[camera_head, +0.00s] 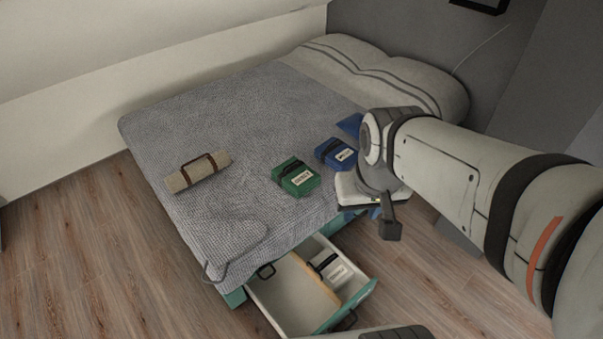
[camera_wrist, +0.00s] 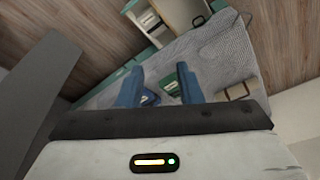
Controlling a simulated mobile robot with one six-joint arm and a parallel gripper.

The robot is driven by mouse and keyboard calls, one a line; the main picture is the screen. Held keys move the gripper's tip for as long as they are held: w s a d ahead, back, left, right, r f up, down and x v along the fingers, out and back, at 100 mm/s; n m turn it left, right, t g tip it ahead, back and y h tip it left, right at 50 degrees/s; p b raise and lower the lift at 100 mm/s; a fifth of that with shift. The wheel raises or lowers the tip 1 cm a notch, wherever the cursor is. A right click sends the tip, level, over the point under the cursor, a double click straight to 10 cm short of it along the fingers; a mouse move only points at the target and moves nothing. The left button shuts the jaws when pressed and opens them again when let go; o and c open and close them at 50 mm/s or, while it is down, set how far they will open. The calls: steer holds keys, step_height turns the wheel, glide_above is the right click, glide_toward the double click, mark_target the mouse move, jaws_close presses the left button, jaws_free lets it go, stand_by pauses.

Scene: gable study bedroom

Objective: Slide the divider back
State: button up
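The divider (camera_head: 318,279) is a tan board standing across the open drawer (camera_head: 277,299) under the bed. A white labelled packet (camera_head: 337,271) lies on its right side; the compartment on its left looks empty. The drawer also shows at the top of the wrist view (camera_wrist: 183,14). My gripper (camera_wrist: 163,80) is open, its two blue fingers apart with nothing held between them. It hangs above the bed's right side, up and to the right of the drawer in the head view, clear of the divider.
On the grey bed cover (camera_head: 240,130) lie a green bundle (camera_head: 296,177), a blue bundle (camera_head: 335,154) and a strapped beige roll (camera_head: 197,172). A dark handle (camera_head: 346,321) is on the drawer's teal front. The wooden floor (camera_head: 110,260) to the left is clear.

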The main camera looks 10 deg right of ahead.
steer(key=w+f+n+h+b, duration=0.2)
steer(key=w+f+b, duration=0.7)
steer(key=w+f, duration=0.75)
steer(key=n+g+b, duration=0.1)
steer(key=n+b, duration=0.2)
steer(key=b, duration=0.9)
glide_above(312, 266)
steer(key=s+a+f+x, duration=0.1)
steer(key=s+a+x, duration=0.1)
steer(key=x, duration=1.1)
steer(key=s+a+x, duration=0.2)
steer(key=x, duration=1)
steer(key=s+a+f+x, duration=0.1)
steer(key=a+x, duration=0.2)
steer(key=x, duration=1)
steer(key=shift+n, duration=0.9)
steer(key=s+a+b+x, duration=0.1)
steer(key=b+x, duration=0.1)
steer(key=x, duration=0.6)
steer(key=s+a+f+b+x, duration=0.1)
steer(key=a+x, duration=0.1)
steer(key=x, duration=0.6)
steer(key=s+a+b+x, duration=0.1)
steer(key=s+b+x, duration=0.1)
steer(key=x, duration=0.6)
steer(key=shift+f+b, duration=0.3)
steer(key=shift+f, duration=0.2)
steer(key=shift+d+f, duration=0.1)
steer(key=shift+f, duration=0.35)
